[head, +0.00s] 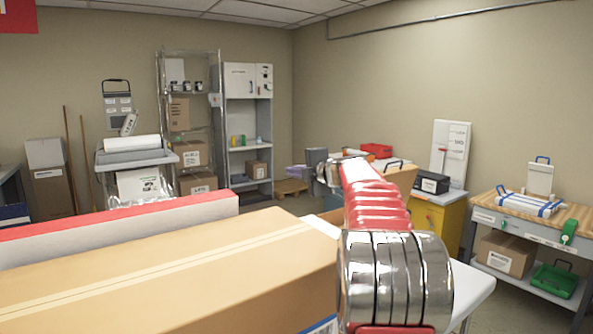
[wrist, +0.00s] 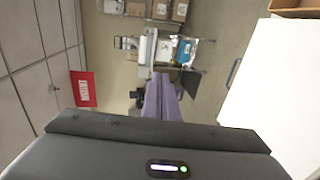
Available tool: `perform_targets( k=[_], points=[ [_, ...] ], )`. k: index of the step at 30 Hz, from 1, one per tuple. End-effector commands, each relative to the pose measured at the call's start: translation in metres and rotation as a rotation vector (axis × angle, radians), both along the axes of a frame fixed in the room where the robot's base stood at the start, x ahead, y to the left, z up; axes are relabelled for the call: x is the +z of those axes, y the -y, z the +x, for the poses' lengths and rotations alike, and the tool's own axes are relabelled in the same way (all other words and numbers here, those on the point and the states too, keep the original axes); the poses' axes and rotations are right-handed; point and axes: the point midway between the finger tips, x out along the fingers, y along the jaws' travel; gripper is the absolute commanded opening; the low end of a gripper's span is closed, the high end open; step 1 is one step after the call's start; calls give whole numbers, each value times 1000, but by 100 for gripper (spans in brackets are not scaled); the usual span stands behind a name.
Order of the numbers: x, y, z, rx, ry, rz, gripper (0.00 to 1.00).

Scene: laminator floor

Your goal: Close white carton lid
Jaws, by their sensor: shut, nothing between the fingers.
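My gripper (head: 292,172) is ahead of me at the end of my red and silver arm in the head view. Its purple fingers (wrist: 162,96) are together and empty in the wrist view. I cannot tell for sure which object is the white carton. On the right workbench is a low white case (head: 530,205) with blue bands, and a white panel with a blue handle (head: 541,178) stands upright behind it. My gripper is well apart from it. A large blank white surface (wrist: 272,95) fills the right of the wrist view; I cannot tell what it is.
A brown taped box (head: 170,275) and a white box with red top (head: 120,222) fill the near left. A tan panel (head: 402,180) with a dark handle stands beside my arm. A yellow cabinet (head: 437,215) and the wooden workbench (head: 560,213) stand at right. Shelves line the back.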

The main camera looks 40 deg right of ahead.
Motion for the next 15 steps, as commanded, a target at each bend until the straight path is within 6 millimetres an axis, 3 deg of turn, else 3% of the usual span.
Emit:
perform_targets(
  k=[15],
  points=[
    [-1,-4,3,6,0,-1,0]
  ],
)
